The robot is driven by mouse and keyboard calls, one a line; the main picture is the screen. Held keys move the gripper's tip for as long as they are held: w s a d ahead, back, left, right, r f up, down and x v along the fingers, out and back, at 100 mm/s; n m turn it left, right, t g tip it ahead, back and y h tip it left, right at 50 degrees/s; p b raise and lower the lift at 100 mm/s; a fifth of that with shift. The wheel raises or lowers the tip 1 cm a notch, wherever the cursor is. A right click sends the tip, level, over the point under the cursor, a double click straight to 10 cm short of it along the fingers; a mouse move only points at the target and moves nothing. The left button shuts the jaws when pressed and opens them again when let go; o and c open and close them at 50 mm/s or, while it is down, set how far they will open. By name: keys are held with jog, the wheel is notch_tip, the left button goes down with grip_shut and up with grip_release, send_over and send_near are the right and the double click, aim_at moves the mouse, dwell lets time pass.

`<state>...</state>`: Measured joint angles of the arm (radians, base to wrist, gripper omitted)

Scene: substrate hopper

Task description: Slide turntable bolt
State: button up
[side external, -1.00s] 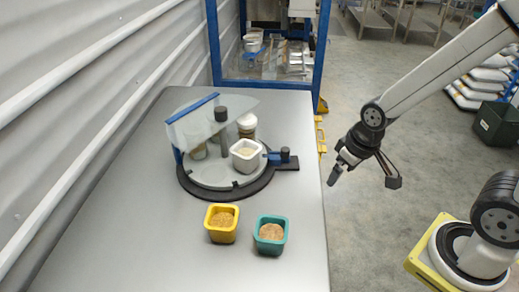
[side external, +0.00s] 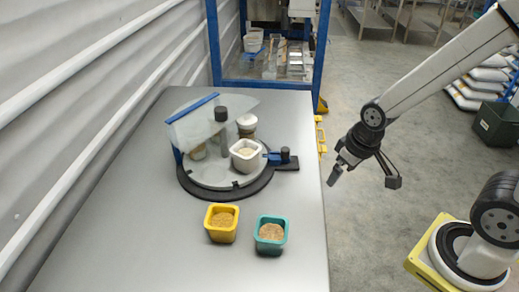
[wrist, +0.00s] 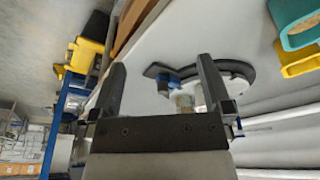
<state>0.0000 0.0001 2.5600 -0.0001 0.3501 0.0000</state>
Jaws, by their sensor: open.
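The turntable (side external: 238,184) stands on the metal table with a dark round base and a clear cover with a blue edge. The bolt (side external: 286,155), a dark knob beside a blue piece, sits at the turntable's right side on a black tab. In the wrist view the blue part of the bolt (wrist: 168,82) shows between the fingers, some way off. A white cup (side external: 245,160) and a lidded jar (side external: 247,122) are on the turntable. My gripper (side external: 333,181) is open and empty, right of the table edge and apart from the bolt. It also shows in the wrist view (wrist: 160,90).
A yellow cup (side external: 222,236) and a teal cup (side external: 270,247), both with brown grains, stand on the table (side external: 130,225) in front of the turntable. A blue frame (side external: 324,60) stands behind the table. The table's right strip is clear.

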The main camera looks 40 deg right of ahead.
jog(key=c, duration=0.4)
jog(key=w+d+m+g, duration=0.1)
jog(key=w+m, duration=0.5)
jog(key=m, duration=0.2)
jog(key=w+d+f+m, duration=0.1)
jog(key=w+m, duration=0.5)
jog(key=m, duration=0.3)
jog(key=w+d+m+g, duration=0.1)
jog(key=w+m, duration=0.5)
jog(key=m, duration=0.3)
jog(key=shift+w+d+f+g, duration=0.15)
jog(key=shift+w+f+g, duration=0.15)
jog(key=shift+f, duration=0.05)
jog(key=shift+c, duration=0.2)
